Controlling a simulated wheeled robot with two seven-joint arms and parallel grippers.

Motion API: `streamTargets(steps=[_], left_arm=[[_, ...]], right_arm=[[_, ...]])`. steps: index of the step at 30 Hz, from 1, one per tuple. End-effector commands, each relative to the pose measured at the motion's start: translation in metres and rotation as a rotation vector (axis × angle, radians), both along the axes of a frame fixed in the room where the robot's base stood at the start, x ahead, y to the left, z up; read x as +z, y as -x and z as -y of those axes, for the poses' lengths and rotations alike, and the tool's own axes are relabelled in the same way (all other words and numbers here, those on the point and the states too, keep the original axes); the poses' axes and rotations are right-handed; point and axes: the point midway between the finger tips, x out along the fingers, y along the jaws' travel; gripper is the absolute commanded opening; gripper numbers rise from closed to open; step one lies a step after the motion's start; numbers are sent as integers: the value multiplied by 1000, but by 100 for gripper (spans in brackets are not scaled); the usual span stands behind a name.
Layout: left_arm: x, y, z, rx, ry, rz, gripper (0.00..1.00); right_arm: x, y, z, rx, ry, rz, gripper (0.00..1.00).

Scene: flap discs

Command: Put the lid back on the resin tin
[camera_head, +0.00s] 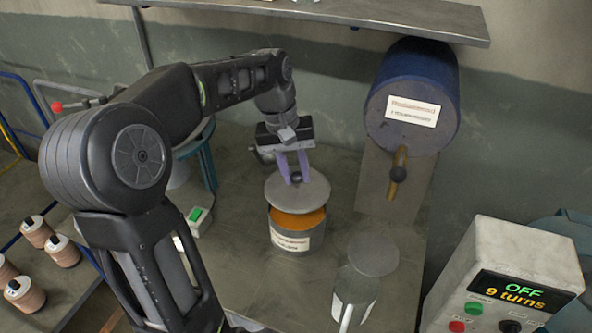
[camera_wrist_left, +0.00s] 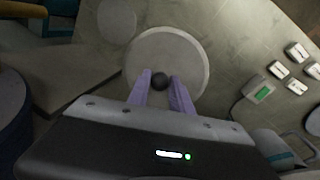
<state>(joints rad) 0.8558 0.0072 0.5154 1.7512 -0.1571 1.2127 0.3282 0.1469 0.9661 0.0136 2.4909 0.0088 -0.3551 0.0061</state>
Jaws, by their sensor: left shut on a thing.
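The resin tin (camera_head: 297,240) is a grey tin with a white label, standing on the bench with orange resin (camera_head: 298,222) showing at its open top. The lid (camera_head: 288,196) is a grey disc with a dark knob, held above the tin and slightly off toward the back, with a gap at the front. My left gripper (camera_head: 296,177) has its purple fingers shut on the lid's knob. In the left wrist view the lid (camera_wrist_left: 190,52) hides the tin, and the fingers (camera_wrist_left: 161,84) lie on both sides of the knob. My right gripper is not in view.
A blue drum (camera_head: 415,85) with a brass tap stands behind right. A flat grey disc (camera_head: 373,253) and a metal cup (camera_head: 353,295) are right of the tin. A control box (camera_head: 505,280) reading "OFF 9 turns" is at the right.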

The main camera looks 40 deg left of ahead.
Motion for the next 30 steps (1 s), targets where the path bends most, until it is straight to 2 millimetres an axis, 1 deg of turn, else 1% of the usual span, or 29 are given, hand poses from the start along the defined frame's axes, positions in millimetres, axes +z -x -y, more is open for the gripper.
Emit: streamTargets(steps=[1,6,15,21,30], left_arm=[[-8,0,0,0,0,0,0],[-25,0,0,0,0,0,0],[-47,-1,1,-2,0,2,0],[-51,0,0,-2,0,0,0],[-51,0,0,-1,-1,1,0]], right_arm=[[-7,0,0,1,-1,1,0],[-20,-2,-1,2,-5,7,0],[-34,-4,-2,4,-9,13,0],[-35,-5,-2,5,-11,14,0],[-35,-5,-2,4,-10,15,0]])
